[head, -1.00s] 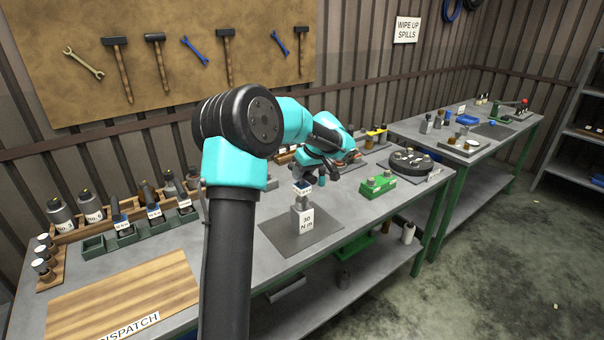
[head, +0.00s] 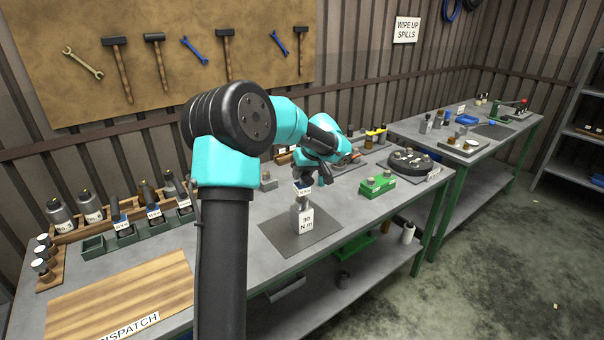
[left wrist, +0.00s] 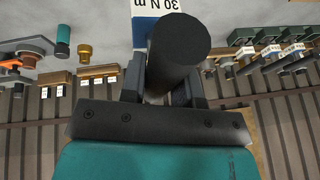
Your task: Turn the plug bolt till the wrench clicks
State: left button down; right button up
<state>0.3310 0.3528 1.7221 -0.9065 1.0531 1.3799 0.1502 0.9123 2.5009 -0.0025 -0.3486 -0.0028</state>
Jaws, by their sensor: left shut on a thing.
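My left gripper (head: 306,177) is shut on the wrench, a dark upright tool with a blue-and-white label (head: 303,190). In the left wrist view, the wrench's dark round end (left wrist: 180,38) stands between the two fingers (left wrist: 165,88), with the blue band beside it. The plug bolt cannot be made out; the wrench and block hide that spot. My right gripper is not in view.
Right of the mat is a green block (head: 377,186) with metal pieces, then a round black holder (head: 410,161). Left are a dark green tray (head: 125,237) and a wooden board (head: 120,290). Bare bench lies beside the mat.

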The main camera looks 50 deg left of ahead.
pick_arm(q)
jog(key=shift+r, duration=0.1)
jog(key=shift+r, duration=2.45)
